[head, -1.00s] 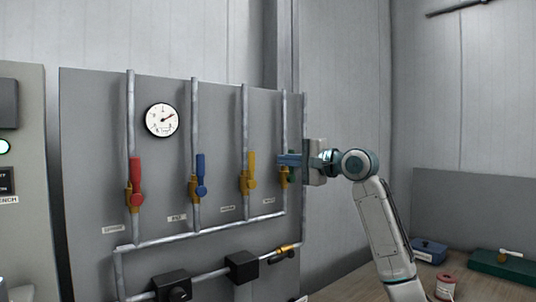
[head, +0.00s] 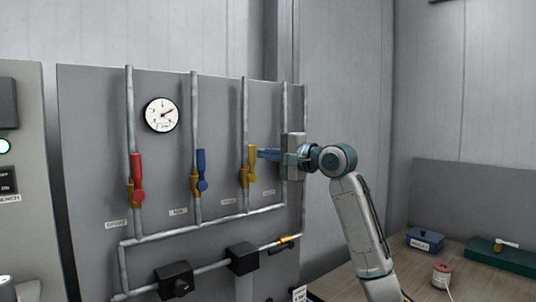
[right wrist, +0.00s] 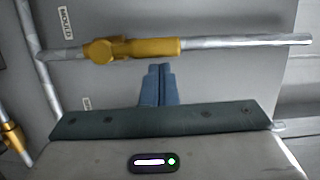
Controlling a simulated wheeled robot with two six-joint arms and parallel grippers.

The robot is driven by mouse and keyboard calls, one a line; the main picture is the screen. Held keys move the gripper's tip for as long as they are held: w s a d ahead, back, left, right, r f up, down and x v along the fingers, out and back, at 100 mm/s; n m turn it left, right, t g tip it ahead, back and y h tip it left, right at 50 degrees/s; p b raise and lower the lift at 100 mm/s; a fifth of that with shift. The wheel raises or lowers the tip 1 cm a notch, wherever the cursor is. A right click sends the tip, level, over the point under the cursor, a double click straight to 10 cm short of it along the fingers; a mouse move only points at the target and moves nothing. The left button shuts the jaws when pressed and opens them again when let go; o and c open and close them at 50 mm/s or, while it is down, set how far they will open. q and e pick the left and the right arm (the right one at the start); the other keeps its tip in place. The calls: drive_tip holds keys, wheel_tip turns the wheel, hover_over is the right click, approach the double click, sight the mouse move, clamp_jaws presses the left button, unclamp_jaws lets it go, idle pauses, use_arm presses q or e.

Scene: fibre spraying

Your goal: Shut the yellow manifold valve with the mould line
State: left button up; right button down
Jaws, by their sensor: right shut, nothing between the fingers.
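The yellow manifold valve (head: 249,168) sits on the third upright pipe of the grey panel, its handle pointing up along the pipe. The right wrist view shows this yellow valve (right wrist: 135,48) with its handle in line with the pipe and a label reading MOULD beside it. My right gripper (head: 262,154) is shut and empty, its blue fingertips just right of the yellow handle. In the right wrist view the closed fingers (right wrist: 158,72) lie beside the handle; I cannot tell whether they touch it. My left gripper is not in view.
A red valve (head: 137,178) and a blue valve (head: 201,170) stand on the pipes to the left. A gauge (head: 161,115) is above them. My right gripper covers part of the fourth pipe (head: 283,105). A bench (head: 395,270) with several items is at right.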

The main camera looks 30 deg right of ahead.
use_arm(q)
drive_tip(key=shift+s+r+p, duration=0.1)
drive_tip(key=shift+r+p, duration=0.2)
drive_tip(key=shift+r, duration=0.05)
use_arm(e)
drive_tip(key=shift+a+r+n, duration=0.1)
drive_tip(key=shift+a+n, duration=0.1)
drive_tip(key=shift+n, duration=0.1)
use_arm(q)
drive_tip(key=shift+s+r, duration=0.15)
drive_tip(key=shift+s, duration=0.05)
